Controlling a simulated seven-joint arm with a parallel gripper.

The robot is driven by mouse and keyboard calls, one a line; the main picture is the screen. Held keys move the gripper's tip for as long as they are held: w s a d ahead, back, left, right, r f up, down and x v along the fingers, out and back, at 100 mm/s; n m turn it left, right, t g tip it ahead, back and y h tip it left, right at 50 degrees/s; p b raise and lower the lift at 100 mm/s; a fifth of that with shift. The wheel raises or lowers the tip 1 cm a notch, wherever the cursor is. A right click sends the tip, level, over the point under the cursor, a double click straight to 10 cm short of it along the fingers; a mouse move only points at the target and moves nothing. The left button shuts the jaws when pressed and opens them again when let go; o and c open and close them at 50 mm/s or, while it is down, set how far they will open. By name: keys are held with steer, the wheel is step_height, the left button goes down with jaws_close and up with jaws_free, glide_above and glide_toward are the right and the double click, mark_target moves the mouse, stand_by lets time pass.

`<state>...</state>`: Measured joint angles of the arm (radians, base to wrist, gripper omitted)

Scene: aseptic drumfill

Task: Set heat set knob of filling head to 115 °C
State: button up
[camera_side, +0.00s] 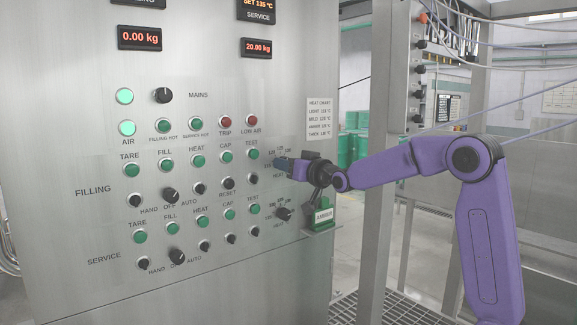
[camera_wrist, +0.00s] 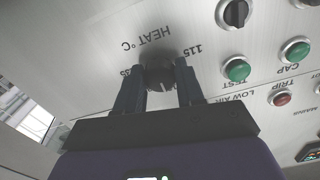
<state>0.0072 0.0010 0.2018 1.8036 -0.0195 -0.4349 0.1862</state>
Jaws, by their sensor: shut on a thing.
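My gripper (camera_side: 283,164) is at the right end of the FILLING row on the steel panel (camera_side: 70,130). In the wrist view, my gripper (camera_wrist: 159,88) has one finger on each side of a dark heat set knob (camera_wrist: 160,72) and is shut on it. The panel lettering is upside down there, with "HEAT °C" and a "115" mark by the knob. The knob's pointer direction cannot be told. A similar SERVICE heat knob (camera_side: 283,213) sits below, clear of my gripper.
Green buttons and black selectors fill the panel to the left, including the TEST button (camera_side: 253,154). A heat chart card (camera_side: 320,119) is at the upper right. An upper display (camera_side: 257,10) reads SET 135 °C, SERVICE.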

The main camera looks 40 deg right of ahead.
steer(key=shift+n, duration=0.3)
steer(key=shift+d+n, duration=0.1)
steer(key=shift+n, duration=7.6)
steer(key=o, duration=1)
steer(key=shift+o, duration=0.2)
steer(key=shift+s, duration=0.1)
steer(key=s, duration=1.7)
